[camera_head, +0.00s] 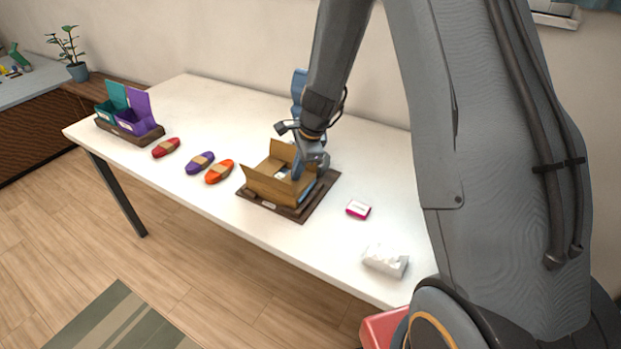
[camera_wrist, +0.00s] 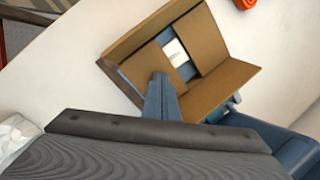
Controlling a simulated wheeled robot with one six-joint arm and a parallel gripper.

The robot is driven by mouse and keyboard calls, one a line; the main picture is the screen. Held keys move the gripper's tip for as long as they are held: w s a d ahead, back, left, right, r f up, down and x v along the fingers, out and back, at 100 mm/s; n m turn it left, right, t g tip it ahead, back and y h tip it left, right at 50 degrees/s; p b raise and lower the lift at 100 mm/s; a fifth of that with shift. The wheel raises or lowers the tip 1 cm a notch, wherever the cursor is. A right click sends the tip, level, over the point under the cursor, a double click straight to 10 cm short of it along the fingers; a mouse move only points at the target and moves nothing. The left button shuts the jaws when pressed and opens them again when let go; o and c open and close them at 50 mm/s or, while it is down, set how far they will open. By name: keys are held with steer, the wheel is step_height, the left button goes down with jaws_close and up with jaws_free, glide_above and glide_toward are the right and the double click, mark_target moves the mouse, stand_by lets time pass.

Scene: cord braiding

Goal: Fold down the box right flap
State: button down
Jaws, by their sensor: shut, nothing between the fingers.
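The open cardboard box (camera_head: 272,187) sits on a dark brown board (camera_head: 302,214) on the white table. In the head view its front and back flaps stand up, and its right side is partly hidden by my gripper (camera_head: 297,173). In the wrist view the box (camera_wrist: 205,42) shows several brown flaps around an opening with something white (camera_wrist: 175,51) and blue inside. My gripper also shows there (camera_wrist: 160,78), its fingers shut and empty, at the box's edge beside a flap (camera_wrist: 217,88). I cannot tell whether the fingers touch the flap.
Orange (camera_head: 219,171), purple (camera_head: 200,162) and red (camera_head: 166,147) cord bundles lie left of the box. A pink-and-white small box (camera_head: 358,209) and a white packet (camera_head: 385,260) lie to the right. A tray with teal and purple boxes (camera_head: 135,112) stands far left.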

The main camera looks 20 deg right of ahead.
step_height(320, 180, up, 8)
steer(key=p, duration=0.7)
stand_by(0.3)
steer(key=s+d+n+h+b, duration=0.1)
steer(key=s+d+n+b, duration=0.1)
steer(key=s+n+b, duration=0.3)
steer(key=s+d+n+g+h+b, duration=0.1)
steer(key=s+n+b, duration=0.4)
steer(key=s+n, duration=0.7)
steer(key=s+d, duration=0.1)
steer(key=s, duration=0.5)
steer(key=shift+d+r+n+b, duration=0.2)
steer(key=shift+d+n+b, duration=0.15)
steer(key=shift+d+n, duration=0.05)
